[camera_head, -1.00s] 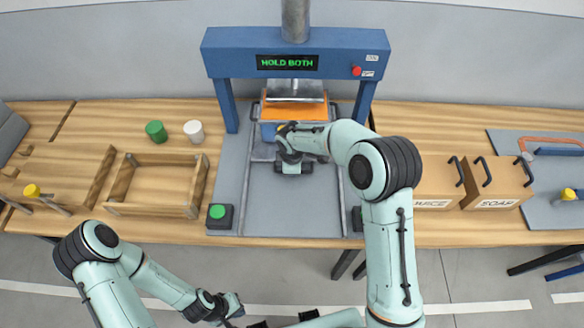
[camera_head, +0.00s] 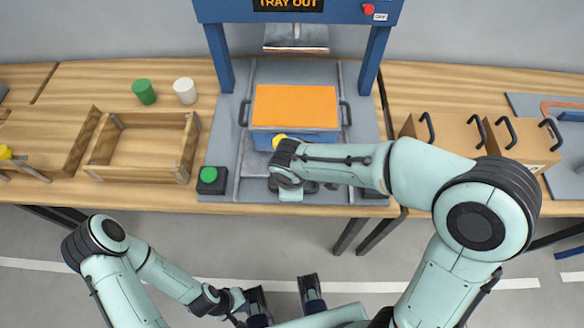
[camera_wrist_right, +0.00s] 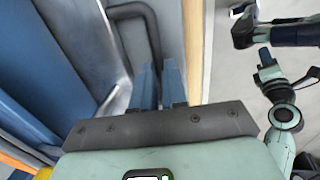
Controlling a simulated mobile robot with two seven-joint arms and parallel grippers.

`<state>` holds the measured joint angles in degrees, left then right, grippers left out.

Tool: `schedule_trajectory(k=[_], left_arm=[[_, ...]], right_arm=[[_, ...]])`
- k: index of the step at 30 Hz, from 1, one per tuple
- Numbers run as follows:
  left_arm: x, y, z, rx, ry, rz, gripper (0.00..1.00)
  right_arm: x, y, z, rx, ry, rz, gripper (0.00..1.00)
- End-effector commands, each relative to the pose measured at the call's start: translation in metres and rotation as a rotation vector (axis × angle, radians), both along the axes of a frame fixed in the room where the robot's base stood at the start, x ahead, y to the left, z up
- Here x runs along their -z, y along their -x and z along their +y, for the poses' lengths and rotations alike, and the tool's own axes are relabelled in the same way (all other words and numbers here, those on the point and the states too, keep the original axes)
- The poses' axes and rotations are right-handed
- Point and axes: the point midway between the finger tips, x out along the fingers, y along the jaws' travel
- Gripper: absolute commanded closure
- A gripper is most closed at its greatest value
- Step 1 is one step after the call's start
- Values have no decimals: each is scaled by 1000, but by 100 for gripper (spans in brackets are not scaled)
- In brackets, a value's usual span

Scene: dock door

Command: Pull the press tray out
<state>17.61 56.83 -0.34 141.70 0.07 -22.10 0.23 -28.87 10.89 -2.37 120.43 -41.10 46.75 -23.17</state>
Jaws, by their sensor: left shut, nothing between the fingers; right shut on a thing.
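My right gripper (camera_wrist_right: 163,85) is shut at the tray's front, next to a yellow part (camera_head: 279,141); the exact grip is hidden in the head view by my wrist. In the right wrist view its blue fingers are close together near a dark bar handle (camera_wrist_right: 150,25). My left gripper (camera_head: 256,308) is low, off the table's front edge, shut and empty.
The press display (camera_head: 289,4) reads "TRAY OUT". A green button box (camera_head: 210,180) is at the plate's front left. A wooden tray (camera_head: 140,172), a green cup (camera_head: 144,92) and a white cup (camera_head: 185,91) are left. Cardboard boxes with handles (camera_head: 440,135) are right.

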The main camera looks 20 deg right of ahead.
Motion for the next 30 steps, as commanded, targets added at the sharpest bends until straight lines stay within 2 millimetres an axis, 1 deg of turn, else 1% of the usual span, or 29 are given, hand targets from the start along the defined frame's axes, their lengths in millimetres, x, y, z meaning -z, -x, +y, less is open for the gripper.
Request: schedule_trajectory(k=[1, 3, 6, 10, 15, 26, 27, 28, 29, 30], left_arm=[[6, 1, 0, 0, 0, 1, 100], [8, -1, 0, -2, -1, -6, 100], [10, -2, 0, -3, -1, -12, 100], [13, -4, 0, -4, -3, -18, 100], [14, -5, 0, -5, -3, -21, 100], [13, -5, 0, -5, -3, -22, 100], [13, -5, 0, -5, -3, -22, 100], [13, -5, 0, -5, -3, -22, 100], [13, -5, 0, -5, -3, -22, 100], [13, -5, 0, -5, -3, -22, 100]], right_arm=[[1, 10, 3, -5, -1, -1, 100], [1, 22, 6, -3, 0, 0, 100], [1, 35, 11, -4, -1, 0, 100], [0, 46, 13, -2, 0, 0, 100], [-1, 53, 16, 0, 0, 0, 100], [-1, 53, 16, 0, -1, -1, 100], [-2, 53, 16, 0, -1, -1, 75], [-1, 53, 16, 0, -1, -1, 65], [-1, 53, 16, 0, -1, -1, 62], [-1, 53, 16, 0, -1, -1, 62]])
